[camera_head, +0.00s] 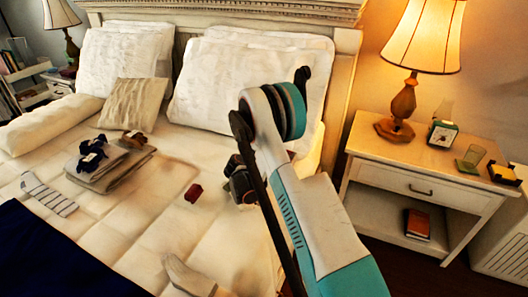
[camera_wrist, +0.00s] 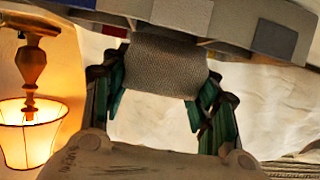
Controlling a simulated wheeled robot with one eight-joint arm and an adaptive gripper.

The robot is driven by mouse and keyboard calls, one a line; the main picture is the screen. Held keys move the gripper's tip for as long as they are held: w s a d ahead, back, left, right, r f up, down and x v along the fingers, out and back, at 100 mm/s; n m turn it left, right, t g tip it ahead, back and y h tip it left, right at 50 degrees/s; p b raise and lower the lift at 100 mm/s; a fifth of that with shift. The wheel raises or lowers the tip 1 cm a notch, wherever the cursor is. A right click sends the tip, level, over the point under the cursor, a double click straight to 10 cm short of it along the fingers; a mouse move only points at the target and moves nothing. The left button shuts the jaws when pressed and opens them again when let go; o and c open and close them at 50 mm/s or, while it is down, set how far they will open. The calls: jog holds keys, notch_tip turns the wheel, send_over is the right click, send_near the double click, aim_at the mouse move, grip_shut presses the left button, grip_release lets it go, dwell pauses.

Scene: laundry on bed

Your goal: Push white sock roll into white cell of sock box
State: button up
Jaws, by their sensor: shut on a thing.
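In the wrist view, which is upside down, my gripper (camera_wrist: 160,82) has its two green-and-black fingers on either side of a knitted roll (camera_wrist: 165,62). The roll looks greyish in the shade and seems to be the white sock roll. The box (camera_wrist: 225,22) crosses the top of that view, with white, tan, grey, blue and red colour patches on its side. The roll meets the box's edge; how far it is inside, and in which cell, cannot be seen.
A small dark red item (camera_head: 193,192) lies on the bed left of my gripper. A nightstand (camera_head: 440,185) with a lamp (camera_head: 405,95) stands right.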

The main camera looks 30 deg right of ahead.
jog(key=shift+f, duration=0.6)
dwell(0.5)
jog(key=shift+r, duration=0.15)
jog(key=o, duration=0.9)
jog(key=shift+o, duration=0.2)
jog(key=v, duration=1.2)
